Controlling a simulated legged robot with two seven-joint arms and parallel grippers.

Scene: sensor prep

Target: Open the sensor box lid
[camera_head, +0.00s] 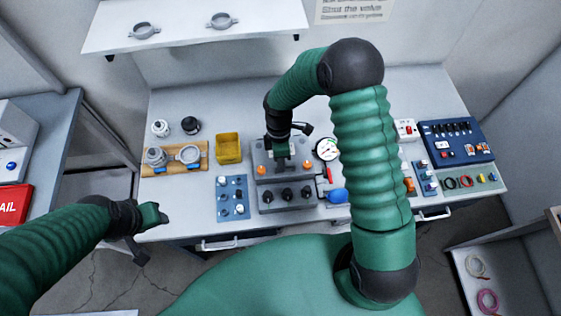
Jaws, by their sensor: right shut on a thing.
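A grey box (263,177) with orange knobs on its front stands in the middle of the workbench; it appears to be the sensor box. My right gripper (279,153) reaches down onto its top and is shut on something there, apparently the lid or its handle. The gripper and wrist hide the grip point, and I cannot tell whether the lid is raised. My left gripper (152,216) is near the bench's front left edge, away from the box; its finger opening is unclear.
A yellow bin (228,148) stands just left of the box. A blue panel (232,198), a black-knobbed panel (286,207) and a pressure gauge (327,149) are close around it. A wooden board (180,171) holds fittings at left. A blue control box (457,138) stands at right.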

